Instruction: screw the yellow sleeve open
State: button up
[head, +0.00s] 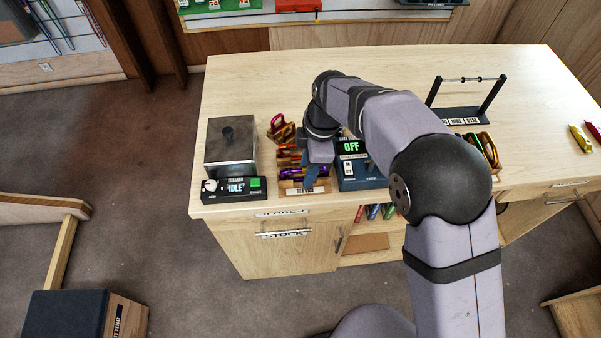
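My gripper (309,178) points down at the service tray (303,189), at the near left part of the wooden counter. My wrist covers part of the tray, and the fingers are too small and hidden to show whether they are open or shut. Several purple, orange and red carabiners (288,160) lie in and behind the tray, left of my gripper. I cannot make out a yellow sleeve among them, nor tell whether my gripper touches any of them.
A metal box with a black knob (229,147) stands left, behind a unit reading "IDLE" (234,188). A blue device reading "OFF" (351,147) is close right of my gripper. A rack of carabiners (490,150) and a black frame (466,114) stand further right. The back of the counter (260,80) is clear.

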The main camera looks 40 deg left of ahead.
jog(key=shift+f, duration=0.25)
jog(key=shift+f+b, duration=0.9)
jog(key=shift+f, duration=0.25)
jog(key=shift+w+a+p, duration=0.6)
jog(key=shift+w+a, duration=0.2)
jog(key=shift+r, duration=0.1)
jog(key=shift+s+d+r+p, duration=0.1)
jog(key=shift+s+r+p, duration=0.1)
jog(key=shift+r+p, duration=0.35)
jog(key=shift+s+d+r+p, duration=0.15)
jog(key=shift+r+p, duration=0.1)
jog(key=shift+r, duration=0.5)
